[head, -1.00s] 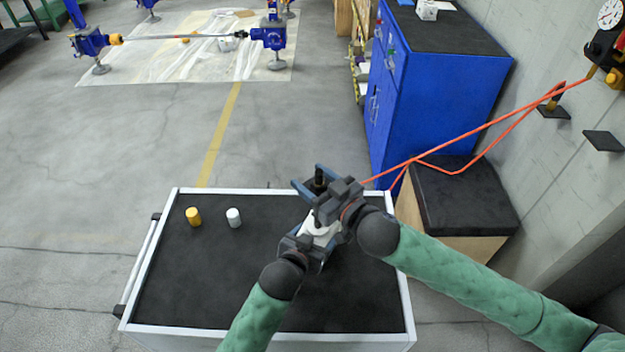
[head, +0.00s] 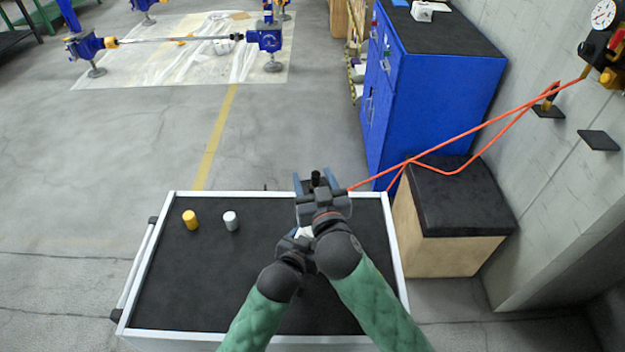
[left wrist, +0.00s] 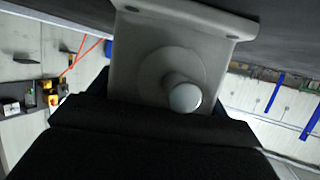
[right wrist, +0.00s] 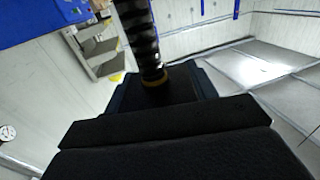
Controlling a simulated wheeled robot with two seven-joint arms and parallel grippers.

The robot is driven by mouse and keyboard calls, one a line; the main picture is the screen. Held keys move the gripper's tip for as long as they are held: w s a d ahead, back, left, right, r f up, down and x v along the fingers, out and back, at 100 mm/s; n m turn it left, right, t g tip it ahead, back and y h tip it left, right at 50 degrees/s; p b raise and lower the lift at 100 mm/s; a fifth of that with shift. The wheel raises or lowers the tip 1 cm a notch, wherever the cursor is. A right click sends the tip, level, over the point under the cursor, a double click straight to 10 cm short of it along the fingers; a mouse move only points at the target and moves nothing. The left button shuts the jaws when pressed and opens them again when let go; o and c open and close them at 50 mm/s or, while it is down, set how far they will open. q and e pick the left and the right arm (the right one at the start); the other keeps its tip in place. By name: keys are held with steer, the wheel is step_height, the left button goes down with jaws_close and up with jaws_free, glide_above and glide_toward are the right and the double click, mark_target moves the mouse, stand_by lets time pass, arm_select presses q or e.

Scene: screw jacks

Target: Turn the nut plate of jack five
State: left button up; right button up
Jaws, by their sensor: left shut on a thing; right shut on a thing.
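The jack stands on the black cart top, mostly hidden by my grippers. Its pale grey body (left wrist: 145,65), with a round boss and a short shaft end (left wrist: 185,98), fills the left wrist view. A bit of white body (head: 305,232) shows in the head view. My left gripper (head: 300,240) is shut on this body. Its dark threaded spindle (right wrist: 140,35) rises out of a yellow ring (right wrist: 154,78) in the right wrist view. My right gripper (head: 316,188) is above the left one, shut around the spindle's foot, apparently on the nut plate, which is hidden.
An orange cord (head: 470,128) runs from the wall behind my right gripper. A black-topped box (head: 455,255) and a blue cabinet (head: 440,90) are close on the right.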

steer(key=shift+r+m+h, duration=0.15)
steer(key=shift+m+h, duration=0.65)
steer(key=shift+h, duration=0.3)
steer(key=shift+d+m+t+h, duration=0.15)
steer(key=shift+m+t+h, duration=0.2)
steer(key=shift+h, duration=0.45)
steer(key=o, duration=1)
step_height(320, 180, up, 10)
steer(key=shift+f, duration=0.15)
